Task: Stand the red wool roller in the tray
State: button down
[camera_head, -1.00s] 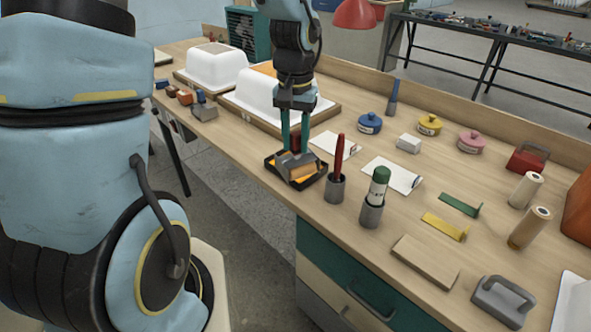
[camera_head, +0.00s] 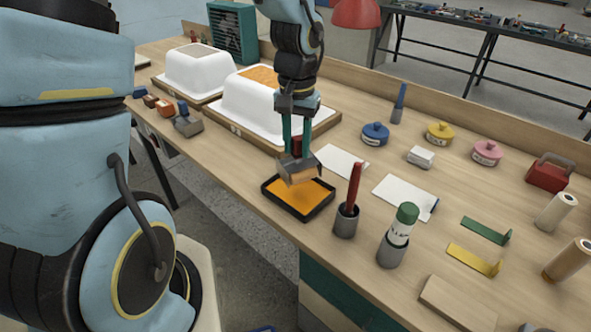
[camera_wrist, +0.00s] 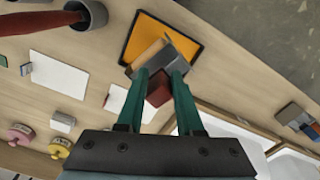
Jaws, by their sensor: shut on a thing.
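The red wool roller (camera_head: 298,172) has a red handle, a grey frame and a tan roller face. My gripper (camera_head: 297,146) is shut on its red handle, which shows between my fingers in the wrist view (camera_wrist: 157,90). The tray (camera_head: 270,194) is black, with an orange layer inside, near the table's front edge. The roller hangs over the tray's far part, face down; I cannot tell exactly how big the gap below it is. The wrist view shows the roller overlapping one edge of the tray (camera_wrist: 197,48).
A grey cup with a red-handled tool (camera_head: 347,218) and a cup with a green-topped tube (camera_head: 392,250) stand right of the tray. White tub shells (camera_head: 243,113) stand behind. Several coloured blocks (camera_head: 187,124) lie at left. White sheets (camera_head: 342,162) lie behind the cups.

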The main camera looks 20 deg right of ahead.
aim_at(297, 161)
jog(key=shift+f, duration=3.1)
jog(key=shift+f, duration=0.1)
jog(key=c, duration=0.5)
grip_release()
notch_tip(297, 161, up, 12)
jog(key=shift+r, duration=0.15)
jog(key=a+n, duration=0.2)
jog(key=a, duration=0.6)
jog(key=w+a+f+n+t, duration=0.1)
jog(key=a+n, duration=0.1)
jog(key=a, duration=0.6)
jog(key=w+a+n, duration=0.1)
jog(key=a+n, duration=0.1)
jog(key=a, duration=0.6)
jog(key=shift+a+f+n+t, duration=0.3)
jog(key=shift+a, duration=0.05)
